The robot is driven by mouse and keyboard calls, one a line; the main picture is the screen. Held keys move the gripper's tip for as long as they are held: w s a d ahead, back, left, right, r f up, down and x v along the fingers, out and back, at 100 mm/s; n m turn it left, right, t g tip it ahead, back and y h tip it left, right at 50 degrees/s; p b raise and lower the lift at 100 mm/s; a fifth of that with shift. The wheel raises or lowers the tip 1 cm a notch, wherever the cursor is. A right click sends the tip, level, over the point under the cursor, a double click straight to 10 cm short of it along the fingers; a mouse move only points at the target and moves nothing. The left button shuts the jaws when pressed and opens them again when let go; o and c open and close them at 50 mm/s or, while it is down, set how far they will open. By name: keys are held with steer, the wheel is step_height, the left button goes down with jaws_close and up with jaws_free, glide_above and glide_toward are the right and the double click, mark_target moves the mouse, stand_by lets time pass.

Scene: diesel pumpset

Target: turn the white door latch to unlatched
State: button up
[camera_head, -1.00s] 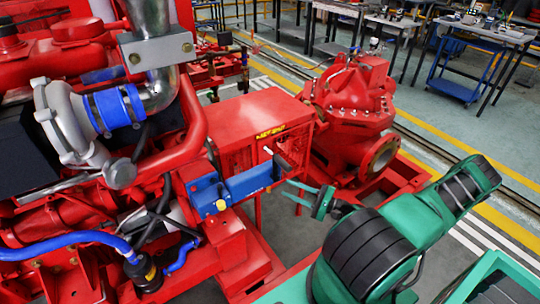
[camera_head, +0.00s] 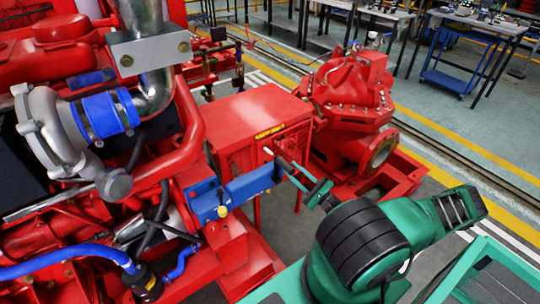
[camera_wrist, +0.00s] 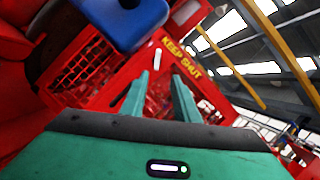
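The white latch (camera_head: 268,151) is a small pale bar on the front of the red mesh-sided box, below its yellow label. In the wrist view the white latch (camera_wrist: 157,58) stands out just beyond the left fingertip, beside the yellow "KEEP SHUT" lettering (camera_wrist: 181,56). My gripper (camera_head: 287,169) points toward the box from the right, close to the latch. In the wrist view my gripper (camera_wrist: 160,74) has its two green fingers apart with nothing held between them. Whether a finger touches the latch cannot be told.
The red box (camera_head: 255,108) has mesh panels. A blue block (camera_head: 245,185) on the engine sits left of my gripper, near the fingers. A red pump (camera_head: 350,95) stands behind and right. Grey floor (camera_head: 285,235) shows below the gripper.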

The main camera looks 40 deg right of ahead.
mark_target(271, 153)
steer(key=x, duration=0.7)
steer(key=a+x, duration=0.1)
steer(key=x, duration=0.2)
steer(key=shift+w, duration=0.15)
jaws_close()
